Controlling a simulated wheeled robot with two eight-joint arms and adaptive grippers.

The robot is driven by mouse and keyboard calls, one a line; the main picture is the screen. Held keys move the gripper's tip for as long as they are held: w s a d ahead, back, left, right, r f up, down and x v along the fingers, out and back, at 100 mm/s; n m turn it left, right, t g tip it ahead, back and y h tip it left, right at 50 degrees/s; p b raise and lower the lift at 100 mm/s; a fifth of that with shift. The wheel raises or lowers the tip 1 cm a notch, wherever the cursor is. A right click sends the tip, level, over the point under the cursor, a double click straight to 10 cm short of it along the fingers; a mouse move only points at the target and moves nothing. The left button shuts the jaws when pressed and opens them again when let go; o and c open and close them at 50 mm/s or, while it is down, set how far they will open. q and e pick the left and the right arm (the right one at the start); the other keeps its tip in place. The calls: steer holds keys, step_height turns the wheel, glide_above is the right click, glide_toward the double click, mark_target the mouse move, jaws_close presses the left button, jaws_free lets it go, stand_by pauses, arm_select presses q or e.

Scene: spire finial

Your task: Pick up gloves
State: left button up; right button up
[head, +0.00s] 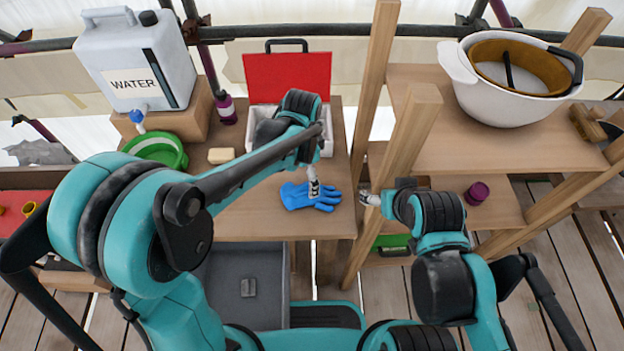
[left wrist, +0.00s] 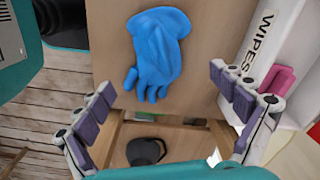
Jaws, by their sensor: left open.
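Blue gloves (head: 300,195) lie flat on the wooden table (head: 250,222) near its front right edge. They also show in the left wrist view (left wrist: 158,48), fingers pointing down the picture; I cannot tell whether one or two are stacked. My left gripper (head: 314,188) is above the gloves in the head view and hides a small part of them. In the left wrist view its fingers (left wrist: 161,84) are spread wide, with the gloves between and beyond them and nothing held. My right gripper (head: 368,199) is right of the table by a wooden post; its jaw state is unclear.
A white box with a red lid (head: 287,78) stands behind the gloves. Soap (head: 221,155), a green basin (head: 158,150) and a water jug (head: 135,60) are to the left. Wooden posts (head: 410,150) and a shelf with a white pot (head: 452,65) are to the right.

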mark_target(307, 190)
arm_select(q)
steer(key=f, duration=0.2)
steer(key=b, duration=0.1)
steer(key=shift+s+d+f, duration=0.25)
steer(key=shift+d+f, duration=0.1)
steer(key=shift+f, duration=0.05)
step_height(307, 190, down, 5)
steer(key=b, duration=0.2)
steer(key=shift+b, duration=0.4)
steer(key=shift+a, duration=0.1)
steer(key=shift+s, duration=0.1)
steer(key=c, duration=1.3)
